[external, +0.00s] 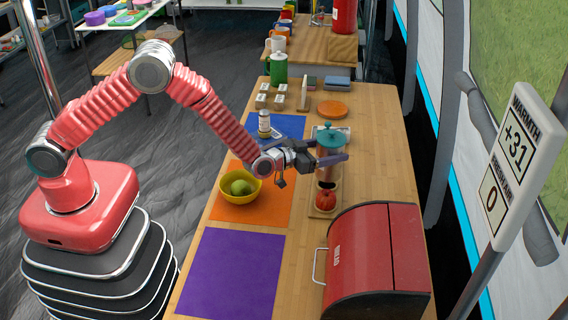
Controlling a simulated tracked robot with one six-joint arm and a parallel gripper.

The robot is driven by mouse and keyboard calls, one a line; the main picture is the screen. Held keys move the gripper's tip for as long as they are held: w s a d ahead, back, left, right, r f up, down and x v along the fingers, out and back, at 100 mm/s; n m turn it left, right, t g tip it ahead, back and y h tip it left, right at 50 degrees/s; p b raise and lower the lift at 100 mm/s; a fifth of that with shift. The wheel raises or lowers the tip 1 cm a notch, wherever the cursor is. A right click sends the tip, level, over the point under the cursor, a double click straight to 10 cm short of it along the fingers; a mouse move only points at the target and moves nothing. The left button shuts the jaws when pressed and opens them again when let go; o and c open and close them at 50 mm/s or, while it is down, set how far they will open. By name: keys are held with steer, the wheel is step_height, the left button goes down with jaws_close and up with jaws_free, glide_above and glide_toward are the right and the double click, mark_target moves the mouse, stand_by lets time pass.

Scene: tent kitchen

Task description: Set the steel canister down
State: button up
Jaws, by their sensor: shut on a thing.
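The steel canister (327,175) has a shiny body and a teal lid (330,137). My gripper (330,158) reaches in from the left and is shut on the canister below its lid. The canister looks upright, and its middle is partly hidden by the fingers. Just below it in the picture is a round red thing (325,200) on a small wooden board (316,213). I cannot tell whether the canister touches anything beneath it.
A red bread box (365,262) stands in front. A yellow bowl (240,195) with green fruit is on an orange mat (270,210). A purple mat (230,270) lies bare at front left. A white jar (264,122) stands on a blue mat (287,122). An orange disc (333,109) lies behind.

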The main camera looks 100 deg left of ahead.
steer(key=shift+f, duration=1.8)
steer(key=o, duration=1.8)
steer(key=shift+f, duration=0.15)
steer(key=shift+o, duration=0.2)
steer(key=shift+s+d, duration=0.1)
steer(key=v, duration=1.1)
steer(key=shift+s+d, duration=0.2)
steer(key=shift+s, duration=0.15)
